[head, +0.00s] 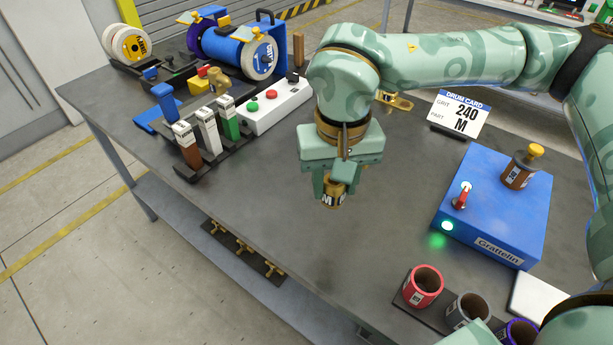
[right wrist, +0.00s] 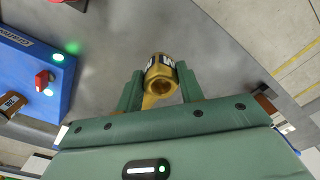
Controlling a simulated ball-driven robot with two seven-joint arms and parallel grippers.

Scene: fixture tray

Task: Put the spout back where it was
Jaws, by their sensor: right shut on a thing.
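My right gripper (head: 335,190) is shut on a brass piece (head: 334,201) with a dark label band. It holds the piece above the grey bench (head: 290,215), near its front edge. In the right wrist view the same brass piece (right wrist: 160,72) sits between the fingertips (right wrist: 160,88); it is round, with a narrower golden part toward the palm. Its label is only partly readable, and I cannot tell for sure that it is the spout. My left gripper is not in view.
A blue box (head: 495,205) with a red switch stands at the right, near the drum card (head: 460,113). Coloured cups (head: 423,286) stand at the front right. Marked blocks (head: 208,130), a white button box (head: 275,105) and a blue drum machine (head: 235,45) stand back left. Brass hooks (head: 243,247) lie below the front edge.

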